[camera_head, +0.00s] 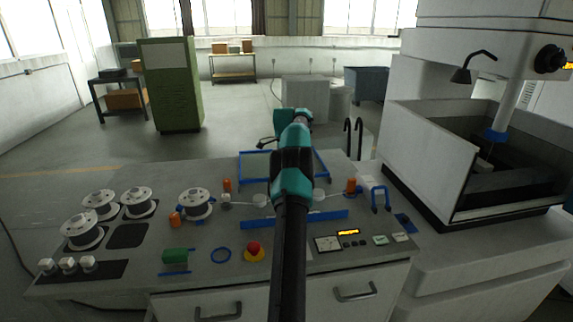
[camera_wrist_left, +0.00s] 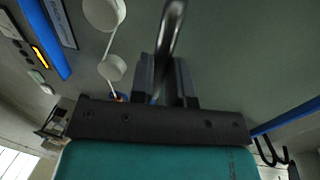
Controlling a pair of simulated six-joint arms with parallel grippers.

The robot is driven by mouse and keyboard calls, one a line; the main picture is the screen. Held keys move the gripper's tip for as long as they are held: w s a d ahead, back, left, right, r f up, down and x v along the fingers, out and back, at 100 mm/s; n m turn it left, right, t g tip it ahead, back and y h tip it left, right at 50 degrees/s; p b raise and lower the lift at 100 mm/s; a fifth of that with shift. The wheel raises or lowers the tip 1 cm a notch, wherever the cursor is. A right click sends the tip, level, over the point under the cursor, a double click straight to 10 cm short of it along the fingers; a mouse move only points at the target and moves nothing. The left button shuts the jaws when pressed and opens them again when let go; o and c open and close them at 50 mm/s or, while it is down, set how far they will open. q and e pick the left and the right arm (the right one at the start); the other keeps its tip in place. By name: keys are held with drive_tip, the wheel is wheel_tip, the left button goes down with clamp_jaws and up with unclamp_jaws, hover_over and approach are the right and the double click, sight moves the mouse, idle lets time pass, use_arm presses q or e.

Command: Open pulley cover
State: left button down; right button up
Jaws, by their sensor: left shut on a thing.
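The pulley cover, a clear panel with a blue frame (camera_head: 322,165), stands at the back of the bench's middle, partly behind my arm. A blue edge, probably of its frame, shows in the left wrist view (camera_wrist_left: 288,117). My left gripper (camera_wrist_left: 166,78) is shut on a dark, shiny bar-shaped handle (camera_wrist_left: 172,25). In the head view my teal wrist hides most of this gripper and the grip. Whether the handle joins the cover is hidden. White pulleys (camera_head: 260,200) with a pale wire lie in front of the cover; they also show in the left wrist view (camera_wrist_left: 113,67). My right gripper is not in view.
Wire spools (camera_head: 82,232) stand at the left of the bench. A red stop button (camera_head: 254,250), a blue strip (camera_head: 322,219) and a meter (camera_head: 327,243) lie in front. Orange posts (camera_head: 351,186) flank the pulleys. A white machine tank (camera_head: 430,155) stands at the right.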

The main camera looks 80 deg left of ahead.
use_arm(q)
drive_tip(key=c, duration=1.1)
unclamp_jaws()
drive_tip(key=shift+r, duration=0.1)
drive_tip(key=shift+r, duration=1.7)
drive_tip(key=shift+d, duration=0.15)
drive_tip(key=shift+d, duration=0.25)
drive_tip(key=s+d, duration=0.1)
drive_tip(key=d, duration=0.6)
drive_tip(key=s+d+r, duration=0.1)
drive_tip(key=s+d, duration=0.1)
drive_tip(key=d, duration=0.5)
drive_tip(key=shift+s+d+r, duration=0.2)
drive_tip(key=shift+s+d, duration=0.05)
drive_tip(key=shift+d, duration=0.15)
